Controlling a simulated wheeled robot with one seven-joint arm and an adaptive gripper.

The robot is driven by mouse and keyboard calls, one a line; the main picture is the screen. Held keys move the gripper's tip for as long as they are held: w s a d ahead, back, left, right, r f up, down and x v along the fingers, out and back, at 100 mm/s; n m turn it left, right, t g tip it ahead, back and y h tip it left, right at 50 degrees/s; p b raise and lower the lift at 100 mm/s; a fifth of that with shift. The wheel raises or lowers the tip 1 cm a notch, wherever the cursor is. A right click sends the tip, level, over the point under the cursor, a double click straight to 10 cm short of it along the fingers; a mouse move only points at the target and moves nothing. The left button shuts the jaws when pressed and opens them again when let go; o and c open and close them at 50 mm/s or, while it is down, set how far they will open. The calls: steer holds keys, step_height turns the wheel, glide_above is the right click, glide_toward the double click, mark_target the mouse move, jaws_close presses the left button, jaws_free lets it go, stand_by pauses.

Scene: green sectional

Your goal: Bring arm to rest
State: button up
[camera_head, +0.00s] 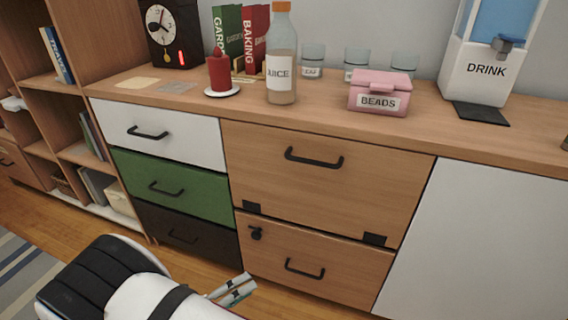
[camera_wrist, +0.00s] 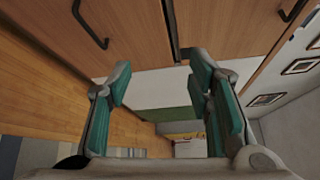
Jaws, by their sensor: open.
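My gripper (camera_head: 234,290) shows low in the head view, in front of the lower drawers. In the wrist view my gripper (camera_wrist: 160,90) is open, with its two green-padded fingers apart and nothing between them. My white and black arm fills the bottom left of the head view. The gripper is below the counter top and close to the wooden cabinet front (camera_head: 318,180). Whether it touches the cabinet cannot be told.
The counter holds a juice bottle (camera_head: 281,60), a red candle (camera_head: 220,74), a pink beads box (camera_head: 380,92), a drink dispenser (camera_head: 487,65), a clock (camera_head: 166,30) and several jars. Drawers with black handles, including a green drawer (camera_head: 200,190), appear closed. Wooden floor (camera_head: 30,205) is at left.

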steer(key=d+r+m+g+y, duration=0.2)
steer(key=d+r+m+g, duration=0.4)
steer(key=d+r+m, duration=0.55)
steer(key=d+r+m+g+y, duration=0.2)
steer(key=d+r+m+g, duration=0.55)
steer(key=r, duration=0.75)
steer(key=s+d+r+m+y, duration=0.55)
steer(key=s+d+m, duration=0.45)
steer(key=s+m, duration=0.2)
steer(key=s+m+t+y, duration=0.3)
steer(key=s+m+y, duration=0.1)
steer(key=s+m, duration=0.7)
step_height(320, 180, up, 38)
steer(key=t+p, duration=0.4)
steer(key=p, duration=3.2)
steer(key=shift+d+n, duration=0.15)
steer(key=shift+n, duration=0.15)
